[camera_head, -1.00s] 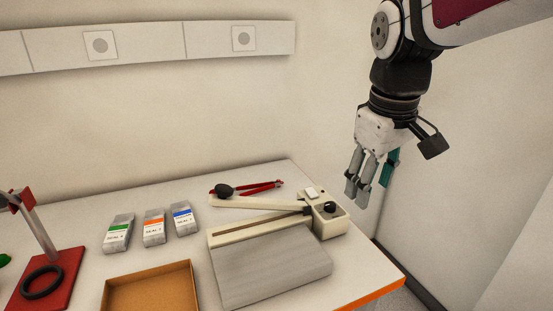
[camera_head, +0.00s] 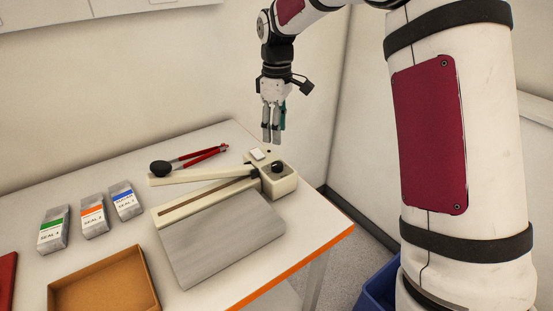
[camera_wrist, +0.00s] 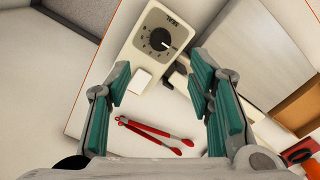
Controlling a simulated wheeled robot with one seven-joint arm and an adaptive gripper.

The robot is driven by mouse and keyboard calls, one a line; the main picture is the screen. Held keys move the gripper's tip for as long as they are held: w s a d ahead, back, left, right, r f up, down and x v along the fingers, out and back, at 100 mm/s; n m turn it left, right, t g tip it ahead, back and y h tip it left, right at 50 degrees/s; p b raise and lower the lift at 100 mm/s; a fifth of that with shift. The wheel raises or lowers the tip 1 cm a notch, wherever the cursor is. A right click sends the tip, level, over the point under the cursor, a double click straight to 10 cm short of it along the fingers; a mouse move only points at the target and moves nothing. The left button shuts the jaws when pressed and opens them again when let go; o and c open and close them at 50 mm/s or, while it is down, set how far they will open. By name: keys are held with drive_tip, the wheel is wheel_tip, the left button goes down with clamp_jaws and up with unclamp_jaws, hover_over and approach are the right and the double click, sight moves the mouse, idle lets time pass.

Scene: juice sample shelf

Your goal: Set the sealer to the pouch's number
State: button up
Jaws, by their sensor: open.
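The cream sealer (camera_head: 279,183) stands on the table with a grey plate (camera_head: 222,238) in front and a long lever (camera_head: 190,177). Its black dial knob (camera_head: 277,167) is on the right end. In the wrist view the knob (camera_wrist: 157,40) shows on a numbered dial face, its white pointer line towards the lower right; the numbers are too small to read surely. Three pouches stand at left: green-striped (camera_head: 53,230), orange-striped (camera_head: 94,216) and blue-striped (camera_head: 125,201), each marked SEAL with an unclear digit. My gripper (camera_head: 272,138) is open and empty, pointing down above the sealer's right end, apart from the knob.
Red tongs (camera_head: 205,155) and a black rounded thing (camera_head: 160,168) lie behind the lever. An open cardboard tray (camera_head: 140,270) is at the front left. A blue bin (camera_head: 380,290) stands on the floor at right. The air around the knob is clear.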

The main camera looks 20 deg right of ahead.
sight(277, 164)
wheel_tip(277, 164, down, 11)
drive_tip(key=shift+r+p, duration=0.1)
drive_tip(key=shift+p, duration=0.55)
clamp_jaws()
